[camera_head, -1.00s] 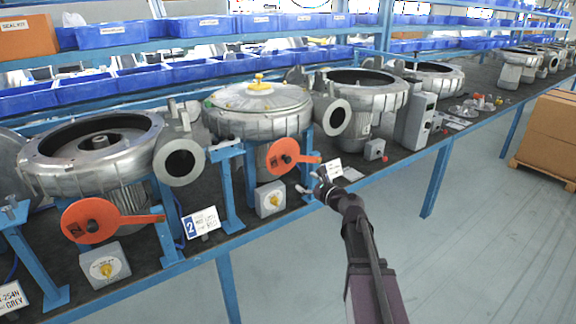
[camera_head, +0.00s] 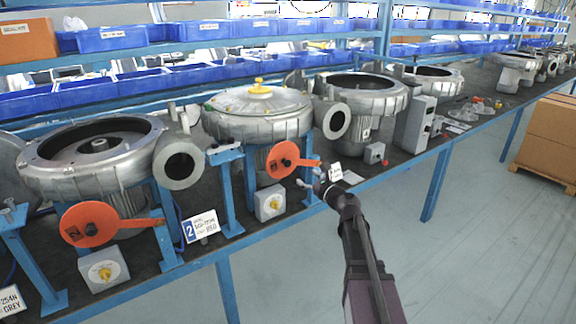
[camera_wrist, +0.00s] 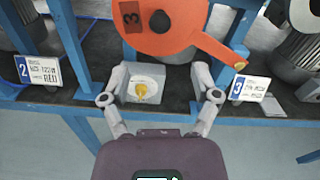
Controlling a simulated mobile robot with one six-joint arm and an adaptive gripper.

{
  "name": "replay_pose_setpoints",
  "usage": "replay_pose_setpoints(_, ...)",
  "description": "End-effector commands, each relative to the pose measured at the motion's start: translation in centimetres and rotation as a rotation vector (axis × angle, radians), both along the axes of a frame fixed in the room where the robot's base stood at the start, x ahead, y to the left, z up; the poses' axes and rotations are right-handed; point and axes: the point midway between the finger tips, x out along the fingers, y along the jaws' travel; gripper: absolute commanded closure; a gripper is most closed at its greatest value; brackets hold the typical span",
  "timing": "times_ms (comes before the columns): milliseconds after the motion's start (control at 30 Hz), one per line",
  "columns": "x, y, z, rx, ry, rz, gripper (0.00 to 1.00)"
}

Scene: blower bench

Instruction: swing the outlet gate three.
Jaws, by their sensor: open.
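My gripper (camera_wrist: 160,78) is open and empty. In the wrist view its fingers stand either side of a grey switch box with a yellow knob (camera_wrist: 141,91), below the disc. The handle end lies up and right of the right finger, apart from it in the picture. In the head view my gripper (camera_head: 309,184) is just below the handle.
Card 3 (camera_wrist: 250,88) is right of my gripper, and card 2 (camera_wrist: 38,70) is to the left. Blue bench posts (camera_head: 229,192) flank the gate. Another orange gate (camera_head: 88,223) is on the left blower. The floor in front is clear.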

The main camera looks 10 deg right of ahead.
Motion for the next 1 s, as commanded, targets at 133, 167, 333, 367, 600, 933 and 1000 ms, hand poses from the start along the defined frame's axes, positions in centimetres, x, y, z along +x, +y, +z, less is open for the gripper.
replay_pose_setpoints(133, 2.2, 0.9, 0.0, 0.0, 0.0, 0.002, 0.21)
replay_pose_setpoints(167, 2.6, 1.1, 0.0, 0.0, 0.0, 0.002, 0.21)
replay_pose_setpoints(333, 5.0, 2.3, 0.0, 0.0, 0.0, 0.002, 0.21)
replay_pose_setpoints(367, 5.5, 2.4, 0.0, 0.0, 0.0, 0.002, 0.21)
replay_pose_setpoints(600, 8.5, 3.9, 0.0, 0.0, 0.0, 0.002, 0.21)
replay_pose_setpoints(933, 10.3, 4.8, 0.0, 0.0, 0.0, 0.0, 0.21)
replay_pose_setpoints(1000, 10.4, 4.9, 0.0, 0.0, 0.0, 0.0, 0.21)
